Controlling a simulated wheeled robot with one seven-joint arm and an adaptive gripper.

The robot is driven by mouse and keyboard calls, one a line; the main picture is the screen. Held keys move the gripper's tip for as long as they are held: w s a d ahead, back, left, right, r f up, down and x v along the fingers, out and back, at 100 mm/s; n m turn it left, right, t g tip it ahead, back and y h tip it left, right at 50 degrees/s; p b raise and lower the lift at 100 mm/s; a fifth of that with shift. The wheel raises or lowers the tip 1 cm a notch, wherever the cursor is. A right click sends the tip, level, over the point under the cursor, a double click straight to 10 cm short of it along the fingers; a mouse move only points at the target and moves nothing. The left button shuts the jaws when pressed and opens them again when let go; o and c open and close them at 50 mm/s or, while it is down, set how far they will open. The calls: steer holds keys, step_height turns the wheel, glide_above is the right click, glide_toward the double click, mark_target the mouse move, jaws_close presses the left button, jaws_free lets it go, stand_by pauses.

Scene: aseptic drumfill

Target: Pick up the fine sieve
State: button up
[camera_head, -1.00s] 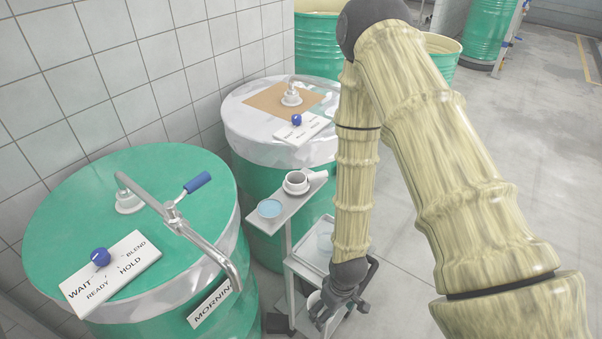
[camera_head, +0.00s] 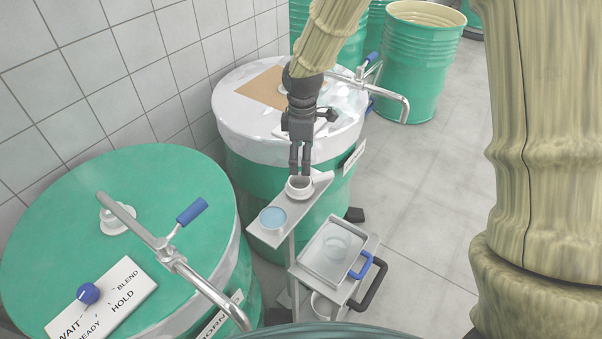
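Two small round pieces stand on a narrow grey shelf (camera_head: 266,237) between the two large drums. One is a shallow ring with a pale blue face (camera_head: 273,218), at the near left end. The other is a white-grey ring-shaped cup (camera_head: 299,188), farther back. Either could be the fine sieve; I cannot tell which from here. My gripper (camera_head: 299,171) points down right at the white-grey cup, with its fingertips at the cup's upper rim. The two fingers hang close together. Whether they touch or grip the cup is not clear.
A green-topped drum (camera_head: 120,200) with a bent pipe and blue-handled valve (camera_head: 180,225) stands at the left. A white-topped drum (camera_head: 240,105) is behind the shelf. A cart tray (camera_head: 325,270) with a clear round dish (camera_head: 337,246) sits lower right. Open floor (camera_head: 430,190) lies right.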

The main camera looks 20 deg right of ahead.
steer(key=f+b, duration=0.1)
glide_above(300, 187)
steer(key=f, duration=0.5)
steer(key=shift+s+d+f, duration=0.1)
steer(key=shift+s+f, duration=0.2)
steer(key=shift+f, duration=0.1)
steer(key=shift+w+f+p, duration=0.15)
steer(key=shift+f+p, duration=0.25)
steer(key=shift+f, duration=0.6)
steer(key=shift+w+f+p, duration=0.15)
steer(key=shift+f+p, duration=0.2)
steer(key=shift+f, duration=1.35)
steer(key=c, duration=1.1)
